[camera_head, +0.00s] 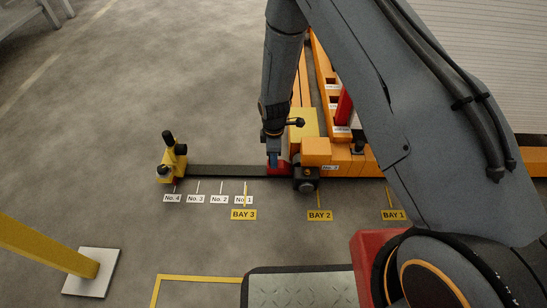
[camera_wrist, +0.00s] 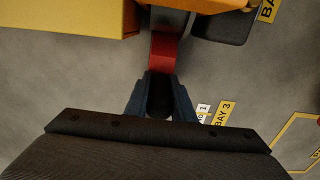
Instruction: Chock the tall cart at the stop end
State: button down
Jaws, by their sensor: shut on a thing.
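My gripper (camera_head: 273,160) points down at the dark floor rail (camera_head: 225,171). It is shut on a red chock (camera_head: 284,168), which sits low at the rail, close by the wheel (camera_head: 306,179) of the orange cart (camera_head: 317,151). In the wrist view my gripper's blue fingers (camera_wrist: 160,92) hold the red chock (camera_wrist: 163,52), whose far end meets or nearly meets the dark wheel part. I cannot tell whether they touch. The yellow and black stop (camera_head: 173,163) stands at the rail's left end.
Floor plates No. 1 to No. 4 and the BAY 3 sign (camera_head: 243,214) lie in front of the rail. The rail is bare between chock and stop. A yellow post on a white base (camera_head: 92,272) stands front left.

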jog(key=c, duration=1.4)
grip_release()
jog(key=shift+c, duration=0.2)
jog(key=shift+r+p, duration=1.8)
jog(key=shift+r, duration=2.15)
